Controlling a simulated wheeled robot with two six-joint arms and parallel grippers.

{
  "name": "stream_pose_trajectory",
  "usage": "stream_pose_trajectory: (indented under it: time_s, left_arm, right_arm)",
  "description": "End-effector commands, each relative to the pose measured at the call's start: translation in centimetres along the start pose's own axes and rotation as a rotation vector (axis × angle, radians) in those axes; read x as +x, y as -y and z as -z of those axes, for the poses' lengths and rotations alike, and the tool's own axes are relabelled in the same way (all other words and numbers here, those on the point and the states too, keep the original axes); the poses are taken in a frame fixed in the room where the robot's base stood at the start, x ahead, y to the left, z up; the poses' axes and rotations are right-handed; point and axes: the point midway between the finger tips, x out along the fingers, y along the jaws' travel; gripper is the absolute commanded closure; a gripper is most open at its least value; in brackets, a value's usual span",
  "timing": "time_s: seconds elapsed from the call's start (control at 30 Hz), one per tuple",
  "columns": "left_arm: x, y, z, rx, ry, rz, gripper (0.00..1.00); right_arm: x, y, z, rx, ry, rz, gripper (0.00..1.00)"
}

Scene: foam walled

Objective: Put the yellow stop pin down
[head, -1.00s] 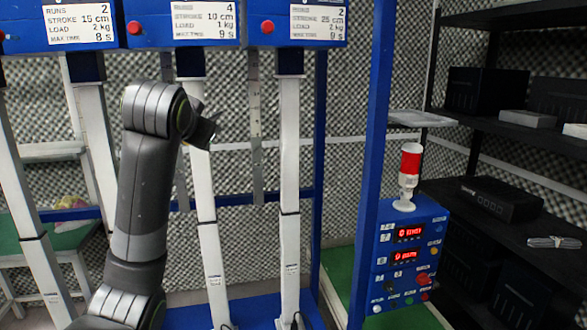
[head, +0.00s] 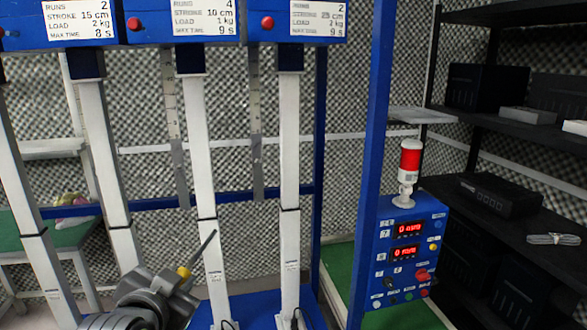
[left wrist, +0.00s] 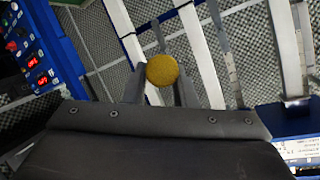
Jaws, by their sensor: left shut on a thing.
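The yellow stop pin (head: 184,272) is in the jaws of my left gripper (head: 187,280), low in the head view. A thin grey shaft extends up and right from beside its yellow head; I cannot tell if it is the pin's shaft or a finger. In the left wrist view the pin's round yellow head (left wrist: 162,70) sits between the two fingers of my left gripper (left wrist: 161,88). The gripper is shut on it, in front of the white columns (head: 201,150). My right gripper is not in view.
A blue frame with placards (head: 318,20) and red buttons spans the top. A blue control box (head: 407,255) with red displays and a red-white lamp (head: 409,165) stands right of the blue post. Black shelves (head: 505,215) hold boxes at the far right. Green surface (head: 342,275) lies beside the post.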

Motion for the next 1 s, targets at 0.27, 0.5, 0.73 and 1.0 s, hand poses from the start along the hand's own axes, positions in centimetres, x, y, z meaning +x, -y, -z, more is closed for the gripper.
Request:
stream_pose_trajectory:
  time_s: [0.27, 0.5, 0.73, 1.0]
  left_arm:
    - [-0.3, -0.1, -0.3, 0.001, 0.0, 0.001, 0.99]
    - [-0.4, -0.9, -0.6, 0.026, -0.029, -0.055, 0.99]
    - [-0.8, -3.0, -1.0, 0.085, -0.105, -0.198, 0.99]
    - [-1.2, -5.9, -1.5, 0.161, -0.207, -0.385, 0.99]
  right_arm:
    - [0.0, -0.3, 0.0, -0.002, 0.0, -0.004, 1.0]
    - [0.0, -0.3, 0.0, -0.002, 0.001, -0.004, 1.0]
    - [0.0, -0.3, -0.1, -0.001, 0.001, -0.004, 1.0]
    - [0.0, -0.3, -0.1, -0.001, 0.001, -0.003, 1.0]
